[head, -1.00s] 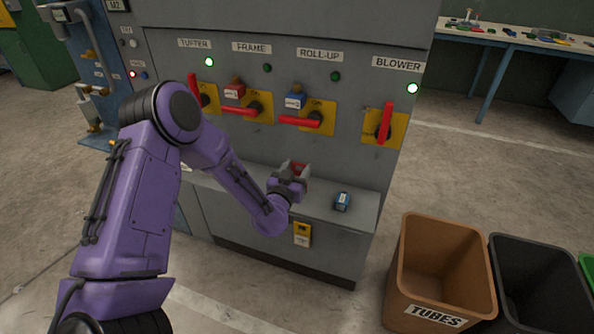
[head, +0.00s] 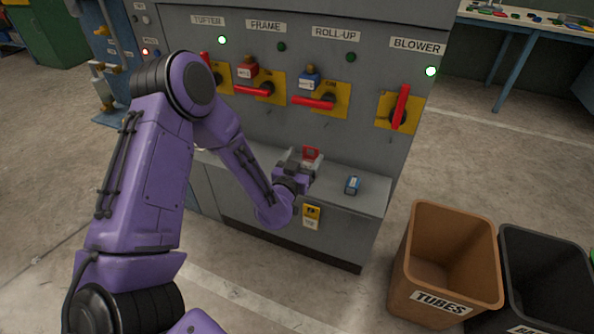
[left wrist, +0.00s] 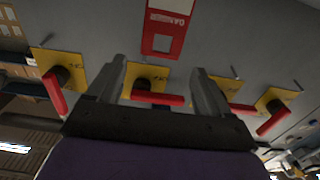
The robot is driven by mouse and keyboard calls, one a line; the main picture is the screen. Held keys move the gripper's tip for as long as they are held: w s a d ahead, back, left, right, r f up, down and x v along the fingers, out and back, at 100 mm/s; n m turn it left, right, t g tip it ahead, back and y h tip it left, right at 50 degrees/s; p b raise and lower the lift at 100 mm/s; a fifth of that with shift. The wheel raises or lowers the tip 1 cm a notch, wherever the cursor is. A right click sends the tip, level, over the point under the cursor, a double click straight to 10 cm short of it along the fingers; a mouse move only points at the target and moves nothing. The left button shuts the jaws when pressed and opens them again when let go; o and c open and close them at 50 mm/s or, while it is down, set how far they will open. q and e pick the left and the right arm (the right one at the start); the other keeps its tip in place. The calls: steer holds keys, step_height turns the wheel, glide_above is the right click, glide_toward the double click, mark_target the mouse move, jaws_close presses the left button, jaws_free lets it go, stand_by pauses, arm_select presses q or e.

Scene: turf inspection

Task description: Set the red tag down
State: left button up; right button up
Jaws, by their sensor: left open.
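The red tag (head: 311,153) shows on the grey ledge of the control cabinet, just beyond my left gripper's tips in the head view. In the left wrist view the red tag (left wrist: 164,30) appears upside down, with white "DANGER" lettering and a square hole, ahead of the fingers. My left gripper (head: 302,163) is open. Its two fingers stand wide apart in the left wrist view (left wrist: 163,85), with nothing held between them. The gripper's own body hides part of the tag's near side in the head view. My right gripper is not in view.
A blue item (head: 353,186) lies on the ledge (head: 372,200) to the right of the gripper. Red switch handles stand above, including the one under BLOWER (head: 401,107). A brown TUBES bin (head: 447,260) and a black bin (head: 545,275) stand at lower right.

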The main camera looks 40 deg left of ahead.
arm_select(q)
steer(key=b+v, duration=0.1)
steer(key=v, duration=0.8)
steer(key=s+d+f+n+g+h, duration=0.1)
steer(key=s+f+g, duration=0.25)
steer(key=f, duration=0.45)
steer(key=s+d+f+g, duration=0.1)
steer(key=s+f+g, duration=0.3)
steer(key=f, duration=0.5)
steer(key=s+f+n+g, duration=0.1)
steer(key=s+f+g, duration=0.2)
steer(key=s, duration=0.6)
steer(key=s+d+f+n+g, duration=0.1)
steer(key=s+f+n+g, duration=0.1)
steer(key=s+f, duration=0.5)
steer(key=shift+s+d+f+g, duration=0.2)
steer(key=shift+s+g, duration=0.65)
steer(key=shift+s, duration=0.4)
